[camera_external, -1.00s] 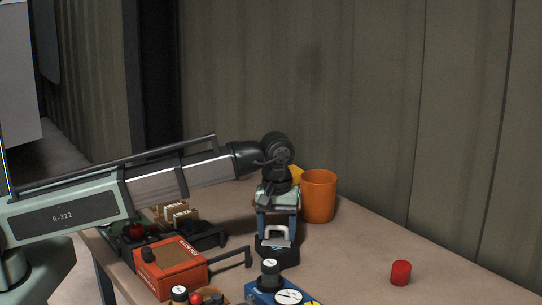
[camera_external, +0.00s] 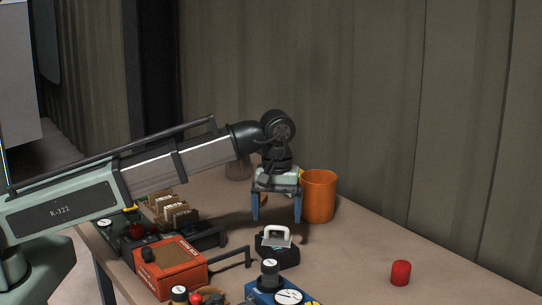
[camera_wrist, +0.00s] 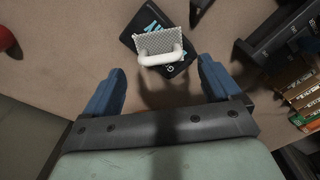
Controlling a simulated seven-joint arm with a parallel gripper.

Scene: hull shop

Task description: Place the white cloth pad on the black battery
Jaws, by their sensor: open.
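The black battery (camera_external: 284,257) lies on the table below and in front of my gripper; in the wrist view (camera_wrist: 178,68) its dark top shows light blue lettering. The white cloth pad (camera_wrist: 152,43), a patterned flat piece with a white loop handle, rests on top of the battery. In the external view the pad (camera_external: 278,237) shows its handle standing up. My gripper (camera_external: 277,217) is open and empty, with blue fingers pointing down, raised above and behind the pad. In the wrist view the fingers (camera_wrist: 160,88) are spread wide, with the pad ahead of them.
An orange cup (camera_external: 319,196) stands close right of my gripper. An orange box (camera_external: 170,268) with a black handle is to the left, and a blue gauge box (camera_external: 283,294) is in front. A red cylinder (camera_external: 401,273) stands at right, with clear table between.

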